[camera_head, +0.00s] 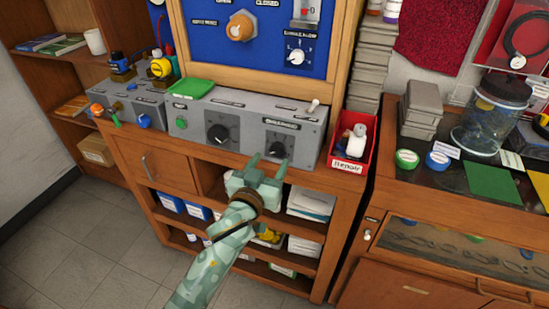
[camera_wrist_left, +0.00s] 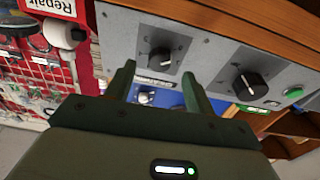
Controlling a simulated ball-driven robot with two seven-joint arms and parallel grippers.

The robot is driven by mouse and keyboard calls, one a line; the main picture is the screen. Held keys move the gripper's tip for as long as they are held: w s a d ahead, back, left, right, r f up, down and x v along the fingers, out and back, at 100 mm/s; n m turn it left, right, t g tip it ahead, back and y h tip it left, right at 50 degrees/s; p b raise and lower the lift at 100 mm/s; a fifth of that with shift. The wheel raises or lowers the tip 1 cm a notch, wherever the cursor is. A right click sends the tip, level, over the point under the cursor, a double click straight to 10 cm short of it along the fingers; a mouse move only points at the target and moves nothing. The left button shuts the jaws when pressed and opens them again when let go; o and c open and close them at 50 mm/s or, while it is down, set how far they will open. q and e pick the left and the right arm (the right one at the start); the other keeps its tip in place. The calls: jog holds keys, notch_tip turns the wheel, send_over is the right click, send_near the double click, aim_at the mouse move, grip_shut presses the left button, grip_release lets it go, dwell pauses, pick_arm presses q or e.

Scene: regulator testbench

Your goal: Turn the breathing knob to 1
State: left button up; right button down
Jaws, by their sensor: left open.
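A grey control box (camera_head: 248,110) on the wooden bench carries two black dial knobs. The larger left knob (camera_head: 218,133) has a white pointer line and shows in the wrist view too (camera_wrist_left: 248,85). My left gripper (camera_head: 268,160) is open and empty, just in front of the right knob, apparently not touching it. My right gripper is not in view.
A red bin (camera_head: 351,146) labelled Repair stands right of the box. A green button (camera_head: 181,122) and a small white-tipped lever (camera_head: 313,106) are on the box. A green tray (camera_head: 190,88) rests on its top left. Blue panel (camera_head: 205,42) knobs are behind.

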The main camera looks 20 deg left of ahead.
aim_at(276, 152)
pick_arm(q)
jog(key=shift+w+b, duration=0.3)
jog(key=shift+w, duration=1.5)
jog(key=shift+c, duration=0.3)
jog(key=c, duration=0.9)
